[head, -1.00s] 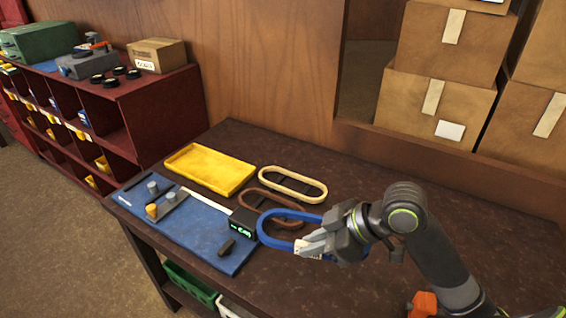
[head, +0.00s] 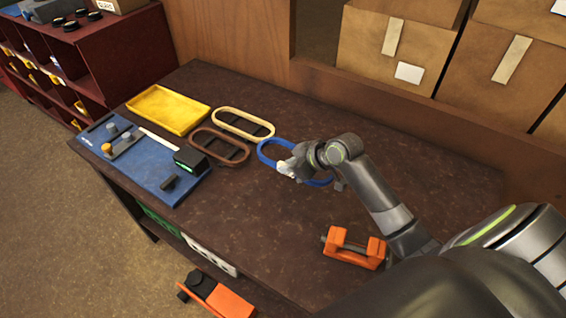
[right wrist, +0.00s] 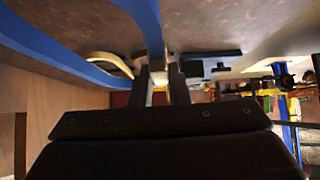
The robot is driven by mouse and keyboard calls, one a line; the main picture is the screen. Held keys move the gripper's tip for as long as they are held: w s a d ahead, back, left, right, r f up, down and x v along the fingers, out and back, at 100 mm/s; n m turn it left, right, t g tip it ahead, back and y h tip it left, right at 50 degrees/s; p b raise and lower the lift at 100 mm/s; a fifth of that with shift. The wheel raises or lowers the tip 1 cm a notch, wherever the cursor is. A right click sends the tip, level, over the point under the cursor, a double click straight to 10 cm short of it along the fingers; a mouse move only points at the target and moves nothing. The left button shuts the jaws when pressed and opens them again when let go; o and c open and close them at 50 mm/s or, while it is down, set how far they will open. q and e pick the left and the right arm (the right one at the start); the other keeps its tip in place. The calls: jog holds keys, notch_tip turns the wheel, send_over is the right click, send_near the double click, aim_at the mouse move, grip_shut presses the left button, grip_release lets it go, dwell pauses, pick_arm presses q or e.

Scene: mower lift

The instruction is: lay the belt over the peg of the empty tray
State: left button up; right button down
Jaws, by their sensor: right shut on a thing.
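A blue belt (head: 261,152), an oblong loop, is in my right gripper (head: 288,168). The gripper is shut on its near side, to the right of the other belts. In the right wrist view the blue belt (right wrist: 55,48) runs past the fingers (right wrist: 163,78). A brown belt (head: 194,140) and a cream belt (head: 232,110) lie on the table with dark pieces inside their loops. A yellow tray (head: 168,109) looks empty; I cannot make out a peg in it. My left gripper is out of view.
A blue board (head: 150,170) with grey and orange pegs and a black box (head: 190,160) lies at the table's left. An orange clamp-like piece (head: 354,249) sits at the front right. Cardboard boxes (head: 390,50) stand behind. The back right of the table is clear.

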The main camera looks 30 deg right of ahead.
aim_at(290, 176)
jog(key=f, duration=0.4)
jog(key=shift+w+a+f+p, duration=0.15)
jog(key=shift+a+f+p, duration=0.15)
jog(key=shift+f, duration=0.25)
notch_tip(290, 176, down, 3)
jog(key=shift+d, duration=0.15)
jog(key=shift+f, duration=0.6)
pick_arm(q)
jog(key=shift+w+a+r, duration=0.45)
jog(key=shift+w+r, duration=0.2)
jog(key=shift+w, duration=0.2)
pick_arm(e)
jog(key=shift+f, duration=0.2)
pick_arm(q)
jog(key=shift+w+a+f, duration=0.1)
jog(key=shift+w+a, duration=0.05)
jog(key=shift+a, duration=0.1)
pick_arm(e)
jog(key=c, duration=1.4)
grip_release()
